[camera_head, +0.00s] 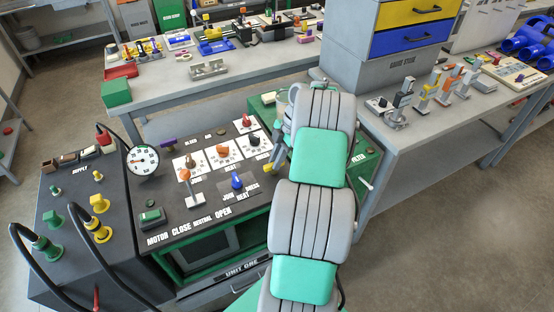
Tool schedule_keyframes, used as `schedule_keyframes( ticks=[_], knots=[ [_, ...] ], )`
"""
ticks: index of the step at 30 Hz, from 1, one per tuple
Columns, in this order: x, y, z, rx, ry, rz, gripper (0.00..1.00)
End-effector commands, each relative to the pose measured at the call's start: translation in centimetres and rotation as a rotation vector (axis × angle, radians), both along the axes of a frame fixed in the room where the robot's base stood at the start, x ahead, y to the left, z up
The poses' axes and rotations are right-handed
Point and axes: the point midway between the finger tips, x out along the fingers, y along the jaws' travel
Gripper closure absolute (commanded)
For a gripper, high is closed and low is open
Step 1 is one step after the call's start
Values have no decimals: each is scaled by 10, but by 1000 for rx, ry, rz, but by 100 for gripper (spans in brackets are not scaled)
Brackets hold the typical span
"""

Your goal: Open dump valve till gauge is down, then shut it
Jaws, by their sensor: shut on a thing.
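The round white pressure gauge (143,160) stands at the back left of the dark panel. Its needle is too small to read. A yellow handle (276,153) sits at the panel's right edge, right beside my arm. I cannot tell whether it is the dump valve, as no dump label is readable. My grey and green arm reaches over the right side of the cart.
The panel (190,232) also carries an orange lever (185,176), a blue knob (237,181) and a green motor button (151,216). Black hoses loop over the supply box (62,205) at left. Benches with tools stand behind and at right. Floor shows at lower right.

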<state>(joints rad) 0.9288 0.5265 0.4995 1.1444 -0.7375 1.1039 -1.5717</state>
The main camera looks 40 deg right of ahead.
Motion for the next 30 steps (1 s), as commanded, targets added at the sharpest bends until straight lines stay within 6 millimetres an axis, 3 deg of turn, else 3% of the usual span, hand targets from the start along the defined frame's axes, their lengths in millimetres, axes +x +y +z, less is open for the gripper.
schedule_keyframes(
  ticks=[3,20,30],
  knots=[
    [1,-1,1,-4,-2,-2,100],
    [1,-2,2,-8,-6,-32,100],
    [0,-3,1,-12,-9,-222,100]
  ],
)
